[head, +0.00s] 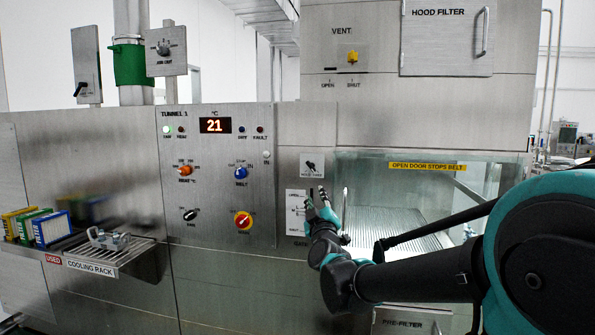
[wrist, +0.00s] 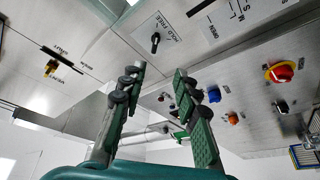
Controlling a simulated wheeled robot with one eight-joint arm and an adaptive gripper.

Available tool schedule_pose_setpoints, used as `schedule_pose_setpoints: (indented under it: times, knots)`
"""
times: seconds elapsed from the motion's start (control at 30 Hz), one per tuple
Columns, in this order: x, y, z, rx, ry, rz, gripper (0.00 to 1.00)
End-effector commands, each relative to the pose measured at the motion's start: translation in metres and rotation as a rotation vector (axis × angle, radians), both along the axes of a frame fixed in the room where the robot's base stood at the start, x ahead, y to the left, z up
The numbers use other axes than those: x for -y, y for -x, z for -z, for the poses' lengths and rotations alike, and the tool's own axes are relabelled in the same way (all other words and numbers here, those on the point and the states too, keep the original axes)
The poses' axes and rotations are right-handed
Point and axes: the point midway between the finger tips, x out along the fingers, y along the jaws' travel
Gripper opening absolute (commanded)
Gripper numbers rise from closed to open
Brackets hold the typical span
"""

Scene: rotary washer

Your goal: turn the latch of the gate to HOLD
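The gate latch (head: 310,166) is a small black knob on a pale plate marked HOLD and FREE, above the gate's white scale panel (head: 296,213). It also shows in the wrist view (wrist: 155,42), just beyond my fingertips. I cannot tell surely which word it points to. My gripper (head: 316,192) is below the latch, in front of the scale panel's right side, and hides part of it. In the wrist view my gripper (wrist: 159,72) has its two fingers apart with nothing between them, and does not touch the latch.
The tunnel control panel (head: 218,175) with several knobs is left of the latch. The glass-sided tunnel opening (head: 420,185) with a ribbed belt is right, behind my arm. A yellow vent knob (head: 352,57) is above. A cooling rack (head: 125,255) juts out at lower left.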

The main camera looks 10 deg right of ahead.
Motion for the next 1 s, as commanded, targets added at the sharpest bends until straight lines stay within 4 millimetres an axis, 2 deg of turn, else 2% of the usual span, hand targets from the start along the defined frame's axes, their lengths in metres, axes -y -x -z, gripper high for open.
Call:
schedule_pose_setpoints:
  times: [0.17,0.27,0.8,1.0]
  knots:
    - [0.004,-0.006,-0.01,0.024,0.012,0.028,0.31]
    - [0.005,-0.017,-0.013,0.024,0.012,0.028,0.31]
    - [0.011,-0.116,-0.042,0.022,0.012,0.026,0.31]
    - [0.012,-0.147,-0.052,0.021,0.011,0.025,0.31]
